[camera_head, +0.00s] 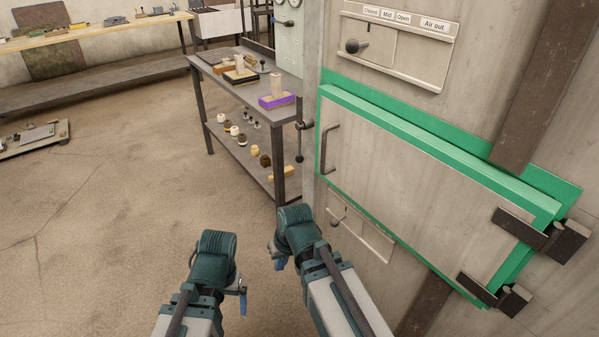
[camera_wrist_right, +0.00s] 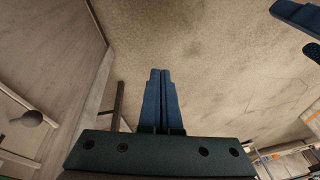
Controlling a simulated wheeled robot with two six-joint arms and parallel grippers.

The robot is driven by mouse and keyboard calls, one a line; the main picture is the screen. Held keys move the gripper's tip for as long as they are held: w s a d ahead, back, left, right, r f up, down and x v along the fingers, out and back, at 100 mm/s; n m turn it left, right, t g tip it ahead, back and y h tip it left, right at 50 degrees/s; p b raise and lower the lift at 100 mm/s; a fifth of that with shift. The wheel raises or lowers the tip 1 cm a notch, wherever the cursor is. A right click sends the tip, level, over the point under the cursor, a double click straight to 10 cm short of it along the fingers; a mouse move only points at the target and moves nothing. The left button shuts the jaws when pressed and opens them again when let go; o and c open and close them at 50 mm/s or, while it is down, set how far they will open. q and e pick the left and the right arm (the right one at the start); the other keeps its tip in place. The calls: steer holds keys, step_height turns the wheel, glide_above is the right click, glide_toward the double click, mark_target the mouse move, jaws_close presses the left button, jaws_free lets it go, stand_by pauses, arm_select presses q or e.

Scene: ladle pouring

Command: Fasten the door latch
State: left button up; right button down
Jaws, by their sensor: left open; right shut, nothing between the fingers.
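The door (camera_head: 415,190) is a grey panel with green edges, lying in or close against its green frame; I cannot tell whether it is fully closed. It has a dark bar handle (camera_head: 324,149) on its left side and dark hinges (camera_head: 520,228) on the right. A dark latch-like piece (camera_head: 304,125) sits left of the door edge, with a rod hanging below it. My right gripper (camera_head: 279,263) is below and left of the door, shut and empty; its fingers touch in the right wrist view (camera_wrist_right: 160,98). My left gripper (camera_head: 243,300) is further left, open and apart from everything.
Above the door is a slider panel (camera_head: 400,40) marked Closed, Mid, Open, Air out. A second knob panel (camera_head: 360,232) is below the door. A metal shelf table (camera_head: 230,90) with small items stands left of the door. The floor (camera_head: 110,210) at left is mostly clear.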

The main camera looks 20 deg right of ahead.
steer(key=w+a+f+m+t+y+b, duration=0.1)
steer(key=w+f+t+y+b, duration=0.1)
steer(key=w+f+t+b, duration=0.3)
steer(key=w+r+m+t+y, duration=0.2)
steer(key=w+r+m+t, duration=0.4)
steer(key=w+r, duration=0.5)
arm_select(q)
step_height(320, 180, down, 8)
steer(key=shift+r+b, duration=0.25)
steer(key=shift+b, duration=0.05)
arm_select(e)
steer(key=d+r+m+t+h, duration=0.2)
steer(key=d+r+m+h, duration=0.2)
steer(key=d+m+h, duration=0.1)
steer(key=w+d+r+m+t+h, duration=0.1)
steer(key=d+r+m+t+h, duration=0.1)
steer(key=d+m+h, duration=0.3)
steer(key=d+r+m, duration=0.1)
steer(key=d+m, duration=0.2)
steer(key=m, duration=0.1)
steer(key=shift+w+r+m, duration=0.2)
steer(key=shift+r+m, duration=0.2)
steer(key=x, duration=1)
